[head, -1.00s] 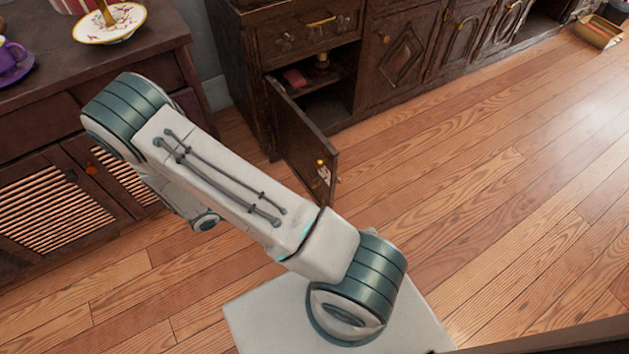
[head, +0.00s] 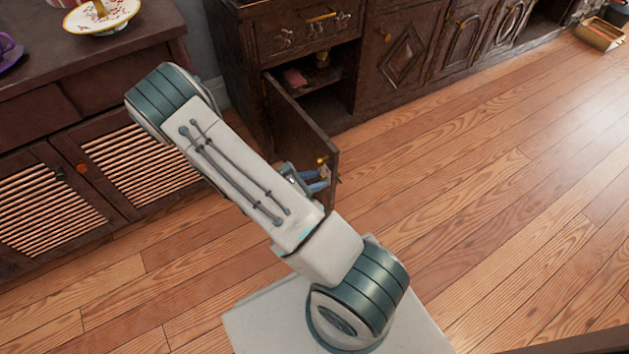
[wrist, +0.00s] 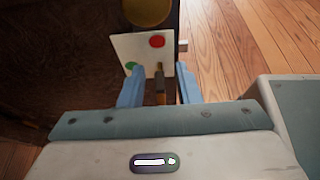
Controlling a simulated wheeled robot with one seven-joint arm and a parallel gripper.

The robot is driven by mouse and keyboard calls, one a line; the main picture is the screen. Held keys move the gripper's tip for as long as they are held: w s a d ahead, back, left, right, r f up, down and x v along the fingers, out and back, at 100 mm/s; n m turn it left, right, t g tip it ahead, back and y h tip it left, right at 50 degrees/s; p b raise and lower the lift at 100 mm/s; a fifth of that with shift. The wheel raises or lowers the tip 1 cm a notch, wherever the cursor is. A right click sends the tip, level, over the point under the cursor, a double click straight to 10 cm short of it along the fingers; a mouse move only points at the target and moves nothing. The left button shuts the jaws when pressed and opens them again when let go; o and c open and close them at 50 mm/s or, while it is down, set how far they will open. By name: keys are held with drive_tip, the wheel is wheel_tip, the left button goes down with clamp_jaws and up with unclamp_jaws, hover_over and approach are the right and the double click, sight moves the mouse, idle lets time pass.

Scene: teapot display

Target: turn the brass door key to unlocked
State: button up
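The brass key (wrist: 160,88) stands out from a white plate (wrist: 126,46) on the open cabinet door (head: 300,128). The plate has a red dot (wrist: 157,41) at its upper right and a green dot (wrist: 131,66) at its lower left. I cannot tell which dot the key points to. My gripper (wrist: 160,84) is open, with one blue finger on each side of the key and a visible gap to each. In the head view my gripper (head: 321,180) is at the door's free edge, partly behind my arm; the key is too small to make out there.
A brass knob (wrist: 147,10) sits just above the plate; it also shows in the head view (head: 321,161). The cabinet interior (head: 325,88) behind the door holds a few items. A sideboard (head: 80,105) stands at left. Wooden floor (head: 480,190) to the right is clear.

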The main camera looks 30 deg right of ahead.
clamp_jaws()
drive_tip(key=shift+a, duration=0.1)
